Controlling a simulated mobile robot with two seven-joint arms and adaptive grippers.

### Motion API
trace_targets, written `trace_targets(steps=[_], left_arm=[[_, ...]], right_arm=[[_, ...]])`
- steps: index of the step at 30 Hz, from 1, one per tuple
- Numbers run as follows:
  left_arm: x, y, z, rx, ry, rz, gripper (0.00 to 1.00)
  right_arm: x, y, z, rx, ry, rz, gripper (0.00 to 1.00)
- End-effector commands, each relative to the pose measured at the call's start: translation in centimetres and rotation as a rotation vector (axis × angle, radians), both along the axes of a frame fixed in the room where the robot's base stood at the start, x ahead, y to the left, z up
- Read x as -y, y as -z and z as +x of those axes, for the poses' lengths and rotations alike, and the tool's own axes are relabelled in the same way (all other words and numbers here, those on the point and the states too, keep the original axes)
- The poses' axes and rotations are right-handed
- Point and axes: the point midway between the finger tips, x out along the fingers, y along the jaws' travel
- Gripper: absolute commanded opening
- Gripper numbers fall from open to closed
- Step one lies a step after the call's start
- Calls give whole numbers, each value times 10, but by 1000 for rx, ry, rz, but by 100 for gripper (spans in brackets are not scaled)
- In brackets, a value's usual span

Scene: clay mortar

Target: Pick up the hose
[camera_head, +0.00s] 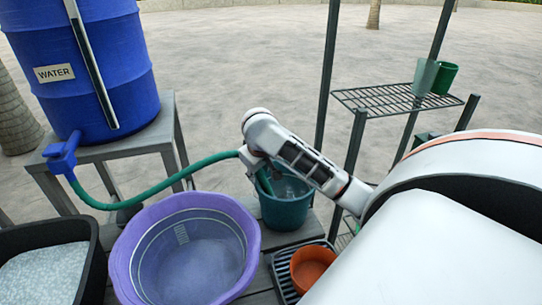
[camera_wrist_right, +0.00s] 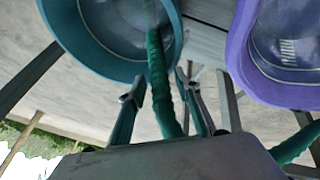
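The green hose (camera_head: 150,191) runs from the tap of the blue water barrel (camera_head: 88,62) in a low curve to my right gripper (camera_head: 261,164). Its free end points down into the teal bucket (camera_head: 285,212). In the right wrist view the hose (camera_wrist_right: 159,78) passes between the two fingers of my right gripper (camera_wrist_right: 158,90). The fingers stand apart, with a gap visible on the left side of the hose. The bucket (camera_wrist_right: 75,50) shows beyond the fingertips. Contact between the right finger and the hose cannot be told. My left gripper is not in view.
A purple basin (camera_head: 131,225) stands left of the bucket on the grey bench. A black tub (camera_head: 92,262) is at far left. An orange pot (camera_head: 312,268) sits in a dark tray (camera_head: 280,272) at front. A wire shelf (camera_head: 385,98) with two green cups stands at right.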

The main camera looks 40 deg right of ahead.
Motion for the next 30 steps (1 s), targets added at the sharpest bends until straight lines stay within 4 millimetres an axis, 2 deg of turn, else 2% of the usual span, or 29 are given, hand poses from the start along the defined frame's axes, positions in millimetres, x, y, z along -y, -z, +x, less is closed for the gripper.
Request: trace_targets(steps=[1,3,17,23,30], left_arm=[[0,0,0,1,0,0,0],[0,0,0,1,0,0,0],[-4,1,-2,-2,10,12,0],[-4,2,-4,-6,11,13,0],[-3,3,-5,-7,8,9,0]], right_arm=[[0,0,0,0,0,0,15],[0,0,0,0,0,0,2],[0,-7,1,2,0,0,0],[0,-29,1,5,0,-1,0],[2,-81,2,9,-1,-8,0]])
